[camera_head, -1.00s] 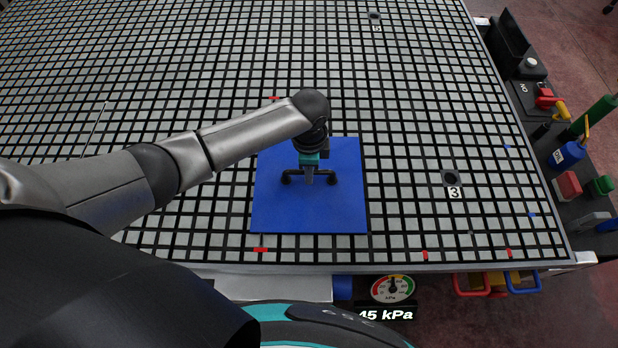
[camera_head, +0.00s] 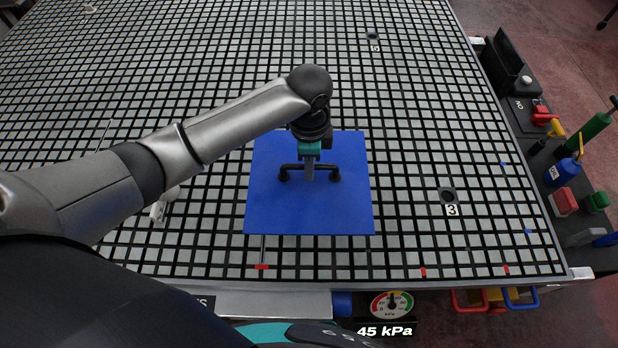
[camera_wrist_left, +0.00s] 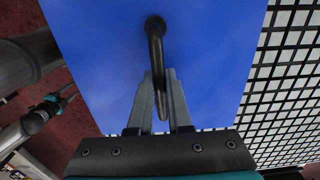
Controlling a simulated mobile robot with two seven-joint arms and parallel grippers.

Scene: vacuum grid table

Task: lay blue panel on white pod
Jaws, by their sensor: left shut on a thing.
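The blue panel (camera_head: 275,210) is a flat square with a black bar handle (camera_head: 290,167) on top. It is level or nearly so, over the front middle of the grid table. My left gripper (camera_head: 309,178) is shut on the handle, and the left wrist view shows both fingers (camera_wrist_left: 160,105) around it. A small white thing (camera_head: 158,211) shows on the table beside my left arm, partly hidden by it. I cannot tell whether it is the white pod. What lies under the panel is hidden. Another gripper, likely my right (camera_wrist_left: 68,93), shows small at the left wrist view's edge.
The grid table (camera_head: 420,130) is mostly bare. A black round port marked 3 (camera_head: 447,195) lies right of the panel, and one marked 5 (camera_head: 373,36) lies far back. Tools and bottles (camera_head: 565,170) line the right ledge. A gauge (camera_head: 391,304) reads 45 kPa.

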